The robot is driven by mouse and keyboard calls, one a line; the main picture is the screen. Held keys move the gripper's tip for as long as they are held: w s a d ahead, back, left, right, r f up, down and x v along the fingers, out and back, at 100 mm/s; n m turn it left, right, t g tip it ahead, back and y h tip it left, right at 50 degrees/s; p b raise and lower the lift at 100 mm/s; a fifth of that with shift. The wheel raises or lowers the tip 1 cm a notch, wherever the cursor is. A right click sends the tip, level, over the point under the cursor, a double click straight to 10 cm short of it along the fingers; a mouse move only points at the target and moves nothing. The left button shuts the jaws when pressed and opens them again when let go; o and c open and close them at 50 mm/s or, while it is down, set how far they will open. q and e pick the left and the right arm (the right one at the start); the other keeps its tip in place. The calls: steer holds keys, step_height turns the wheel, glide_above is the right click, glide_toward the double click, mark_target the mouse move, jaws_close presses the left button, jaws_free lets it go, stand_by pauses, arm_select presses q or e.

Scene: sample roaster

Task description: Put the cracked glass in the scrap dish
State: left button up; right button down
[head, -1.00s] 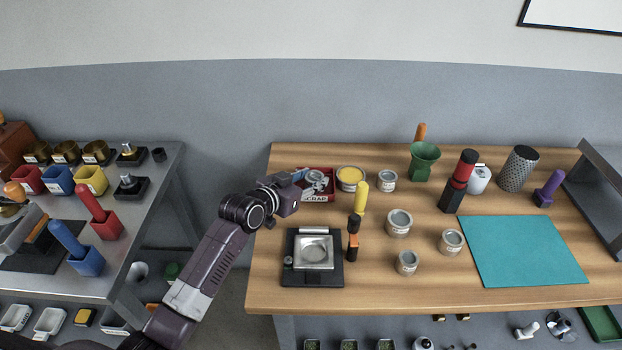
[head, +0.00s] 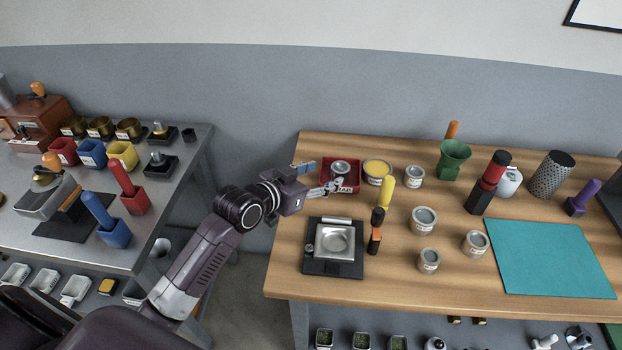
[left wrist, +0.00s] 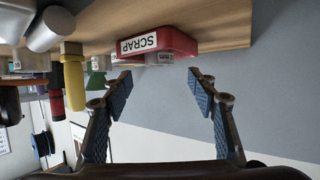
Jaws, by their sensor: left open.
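The red scrap dish (head: 357,181) stands near the back left of the wooden table. It also shows upside down in the left wrist view (left wrist: 180,41), with its SCRAP label towards me. A small round grey-rimmed vessel (head: 341,167) sits in the dish; it may be the cracked glass, but no crack can be made out. My left gripper (head: 317,177) is open and empty, just left of the dish; one finger overlaps the dish's front in the head view. In the left wrist view its fingers (left wrist: 160,82) are spread with nothing between them. My right gripper is not in view.
A yellow-filled tin (head: 377,168) stands close right of the dish. A black scale with a metal pan (head: 335,241) is in front. A yellow-handled tool (head: 386,190) and several grey tins stand to the right. A gap separates this table from the metal bench (head: 190,170).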

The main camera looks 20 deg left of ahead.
arm_select(q)
steer(key=shift+v, duration=2.3)
